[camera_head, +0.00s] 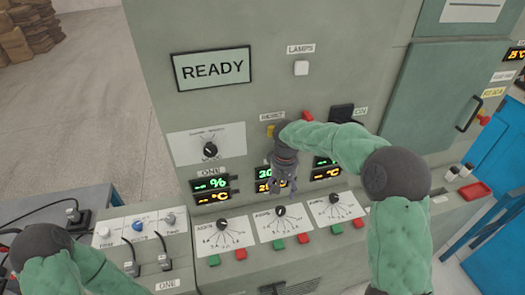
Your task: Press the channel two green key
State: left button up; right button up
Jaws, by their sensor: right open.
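The channel two green key (279,244) sits on the sloped console ledge, below the middle dial (281,211) and left of a red key (303,238). It is in plain view and nothing touches it. My right gripper (283,190) is open and points down in front of the middle display (263,187), which it partly covers. It is above the green key in the picture and apart from it. My left arm shows at the lower left, but its gripper is not in view.
Channel one's green key (214,260) is to the left, and the third channel's green key (336,228) to the right. A side box with switches and cables (140,237) stands at the left. A red tray (474,191) lies at the right of the ledge.

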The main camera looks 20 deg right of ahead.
aim_at(278, 245)
jog(key=k, duration=1)
